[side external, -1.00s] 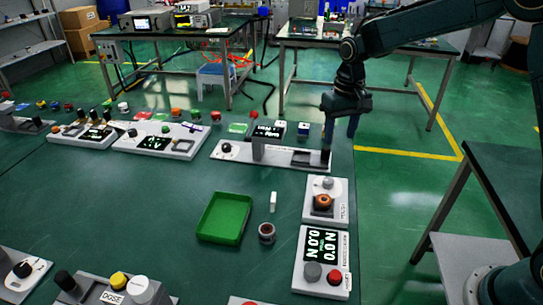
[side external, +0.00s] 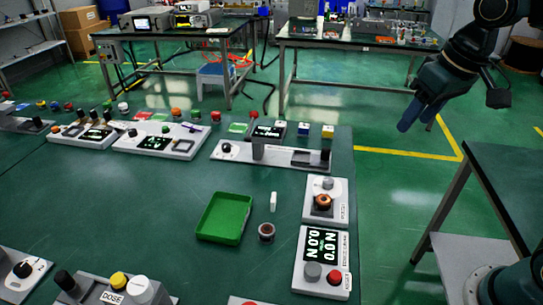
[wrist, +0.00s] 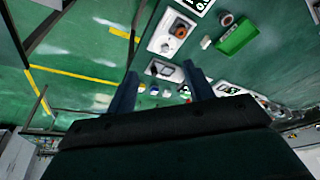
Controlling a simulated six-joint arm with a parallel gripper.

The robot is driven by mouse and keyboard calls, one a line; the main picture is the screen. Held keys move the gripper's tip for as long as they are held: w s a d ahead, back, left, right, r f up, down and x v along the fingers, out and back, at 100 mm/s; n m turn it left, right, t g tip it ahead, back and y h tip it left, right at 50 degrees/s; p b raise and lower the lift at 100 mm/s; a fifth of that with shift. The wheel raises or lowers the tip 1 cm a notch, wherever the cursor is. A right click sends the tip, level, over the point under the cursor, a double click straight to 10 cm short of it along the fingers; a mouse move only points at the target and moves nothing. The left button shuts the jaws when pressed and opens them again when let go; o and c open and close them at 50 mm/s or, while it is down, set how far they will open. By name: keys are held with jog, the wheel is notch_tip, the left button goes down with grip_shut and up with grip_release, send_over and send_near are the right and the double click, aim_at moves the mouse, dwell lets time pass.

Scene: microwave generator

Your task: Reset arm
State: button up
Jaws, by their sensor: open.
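My gripper (side external: 418,112) is up in the air at the upper right, beyond the right edge of the green table (side external: 150,225). In the wrist view its two dark blue fingers (wrist: 160,88) stand apart with nothing between them. A long grey device (side external: 270,154) with a dark screen and a black knob stands near the table's far right corner, well apart from my gripper. My gripper touches nothing.
A green tray (side external: 224,218), a small white block (side external: 273,201) and a brown-filled cup (side external: 266,232) stand mid-table. Two panels, one with an orange-ringed part (side external: 323,201) and one with a lit display (side external: 321,246), line the right edge. A dark side table (side external: 505,190) stands at right.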

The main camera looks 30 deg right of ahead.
jog(key=s+t, duration=0.2)
jog(key=s, duration=0.9)
jog(key=shift+s+f+n, duration=0.35)
jog(key=shift+f+n, duration=0.05)
jog(key=shift+f, duration=0.05)
